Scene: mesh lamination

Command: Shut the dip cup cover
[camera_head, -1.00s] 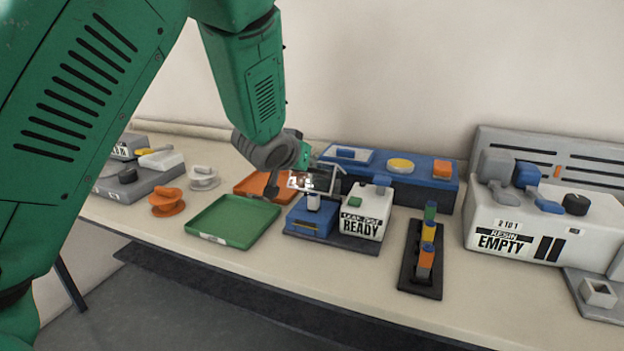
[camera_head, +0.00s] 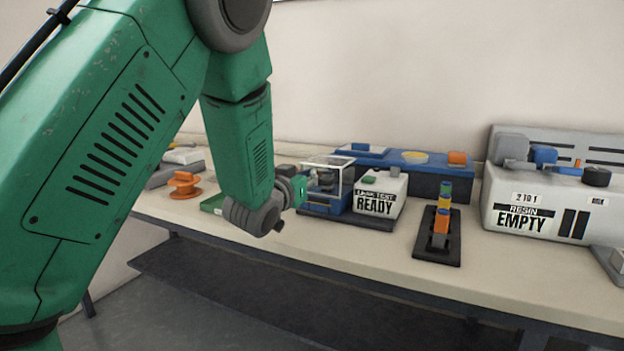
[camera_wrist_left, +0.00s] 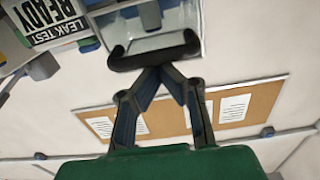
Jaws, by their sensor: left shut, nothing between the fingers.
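The leak test unit (camera_head: 377,202) labelled "READY" stands on the bench. Its dip cup cover (camera_head: 343,172) is a clear box with pale edges, standing upright over the blue base (camera_head: 325,206). Dark shapes show through the clear walls; I cannot tell whether they are the cup or my fingers. My left gripper (camera_head: 302,190) is at the left side of the cover, its tips mostly hidden. In the left wrist view, its fingers (camera_wrist_left: 160,70) are shut and empty, close to a dark bar at the cover's edge (camera_wrist_left: 150,50); contact is unclear. My right gripper is not in view.
A dark rack (camera_head: 437,240) with coloured blocks stands to the right, with the resin unit (camera_head: 540,208) beyond. A long blue box (camera_head: 425,178) stands behind. The green tray (camera_head: 213,204) and orange spool (camera_head: 185,187) are at the left, partly behind my arm.

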